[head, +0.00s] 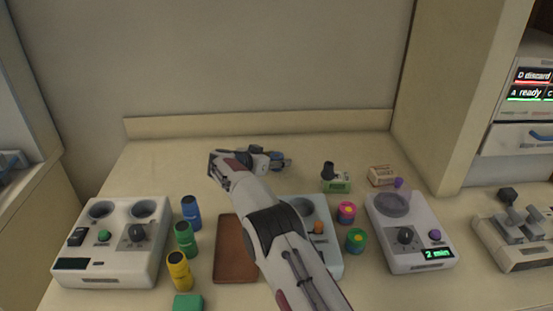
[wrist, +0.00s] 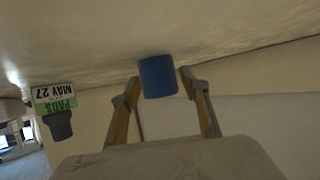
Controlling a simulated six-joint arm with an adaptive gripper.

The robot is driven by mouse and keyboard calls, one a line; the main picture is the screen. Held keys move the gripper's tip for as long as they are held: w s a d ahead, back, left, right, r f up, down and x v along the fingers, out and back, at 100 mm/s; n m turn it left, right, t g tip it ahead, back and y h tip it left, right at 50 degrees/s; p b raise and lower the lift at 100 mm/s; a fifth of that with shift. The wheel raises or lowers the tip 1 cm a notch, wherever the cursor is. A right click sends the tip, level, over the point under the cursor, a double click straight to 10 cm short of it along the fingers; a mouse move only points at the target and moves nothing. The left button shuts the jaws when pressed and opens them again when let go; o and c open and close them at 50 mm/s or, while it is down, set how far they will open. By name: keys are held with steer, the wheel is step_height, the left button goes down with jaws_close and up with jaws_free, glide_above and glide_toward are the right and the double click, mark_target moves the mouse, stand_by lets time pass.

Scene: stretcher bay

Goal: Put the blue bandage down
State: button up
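The blue bandage (wrist: 158,77) is a short blue roll at the middle of the wrist view, between my two fingertips. My arm covers much of the middle there. The roll is close to the pale counter surface; I cannot tell whether it touches.
A green-labelled item with a dark top (head: 337,184) stands right of my gripper, a small box (head: 382,176) beyond it. Blue (head: 191,212), green (head: 186,239) and yellow (head: 179,271) cylinders stand front left, near a brown tray (head: 232,262). The back-left counter is clear.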

steer(key=shift+r, duration=0.2)
stand_by(0.3)
steer(key=shift+v, duration=6)
steer(key=shift+w, duration=0.1)
